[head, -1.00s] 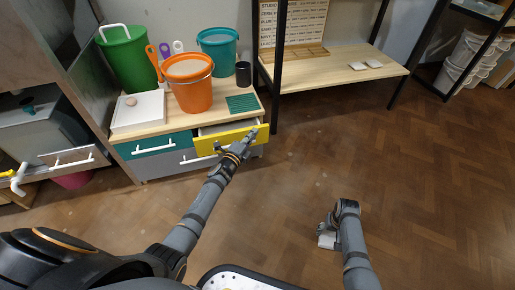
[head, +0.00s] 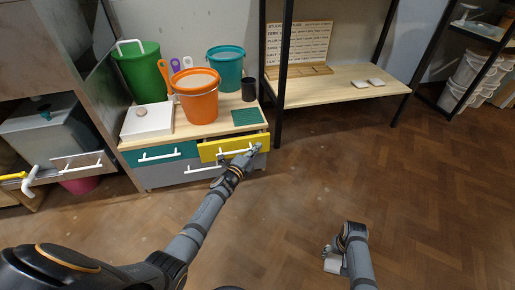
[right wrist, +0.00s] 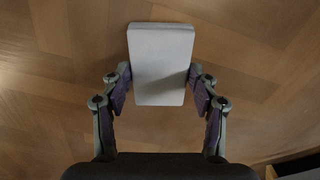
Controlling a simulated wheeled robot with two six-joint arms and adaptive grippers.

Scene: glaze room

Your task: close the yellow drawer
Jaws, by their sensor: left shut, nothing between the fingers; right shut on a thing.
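The yellow drawer (head: 210,151) is at the upper right of the low cabinet in the head view. Its front stands slightly forward, with a narrow gap behind its top edge. A white bar handle runs across it. My left gripper (head: 256,149) is shut and empty, with its fingertips at the right part of the yellow front; I cannot tell whether they touch it. My right gripper (right wrist: 160,88) is shut on a white block (right wrist: 160,50), held over the floor away from the cabinet. The block also shows in the head view (head: 332,265).
The cabinet top (head: 190,133) bears an orange bucket (head: 198,103), a teal bucket (head: 225,70), a green bin (head: 140,72), a dark cup (head: 248,90) and a white slab (head: 147,121). A black-framed shelf (head: 340,85) stands to the right. The wooden floor in front is clear.

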